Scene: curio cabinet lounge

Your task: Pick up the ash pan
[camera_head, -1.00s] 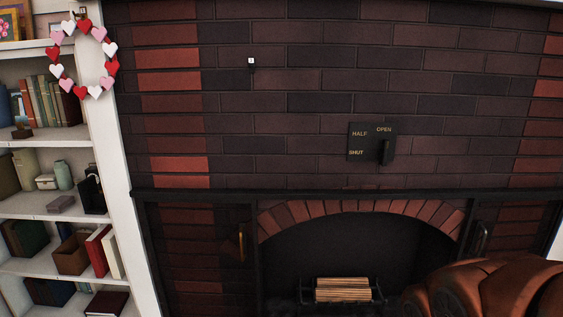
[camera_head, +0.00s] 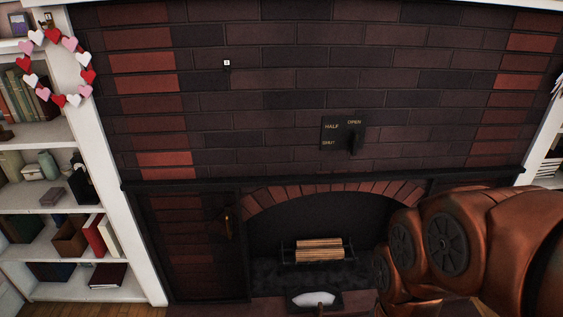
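In the head view, a dark pan holding a pale grey-white heap (camera_head: 314,299), which looks like the ash pan, sits at the front of the fireplace opening, near the bottom edge. Its near end is cut off by the frame. My copper-coloured arm fills the lower right, to the right of the pan. My gripper cannot be made out in this view.
A grate with stacked logs (camera_head: 320,250) stands inside the arched fireplace, behind the pan. A damper plate (camera_head: 343,134) marked HALF, OPEN and SHUT is on the brick wall above. A dark-framed brick door panel (camera_head: 190,245) is left of the opening. A bookshelf (camera_head: 45,232) stands at far left.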

